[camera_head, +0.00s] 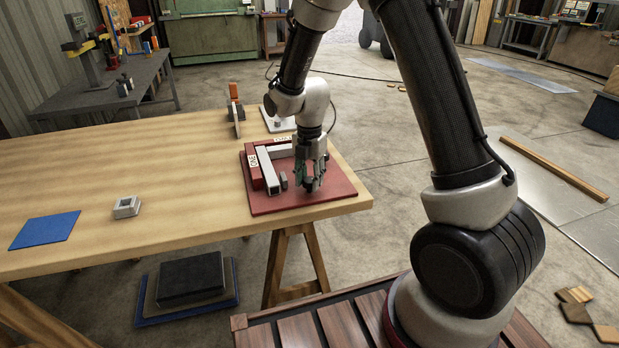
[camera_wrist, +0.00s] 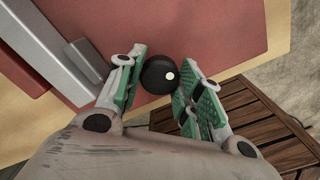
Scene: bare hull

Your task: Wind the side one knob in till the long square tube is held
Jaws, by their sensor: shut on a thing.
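My gripper (camera_head: 313,178) points down over the right part of a red board (camera_head: 290,208). In the wrist view its green-padded fingers (camera_wrist: 158,85) stand on either side of a round black knob (camera_wrist: 157,72) and are shut on it. The long square tube (camera_head: 267,168), pale grey, lies along the red fence with the "ONE" label; it also shows in the wrist view (camera_wrist: 48,48). A small dark grey pad (camera_head: 284,180) stands beside the tube, on the knob's side. I cannot tell whether it touches the tube. The knob's screw is hidden.
A second pale tube (camera_head: 281,150) lies along the far fence labelled "TWO". The board sits near the right end of a wooden table (camera_head: 180,190). A small grey square block (camera_head: 127,207) and a blue mat (camera_head: 45,230) lie left, with clear tabletop between.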

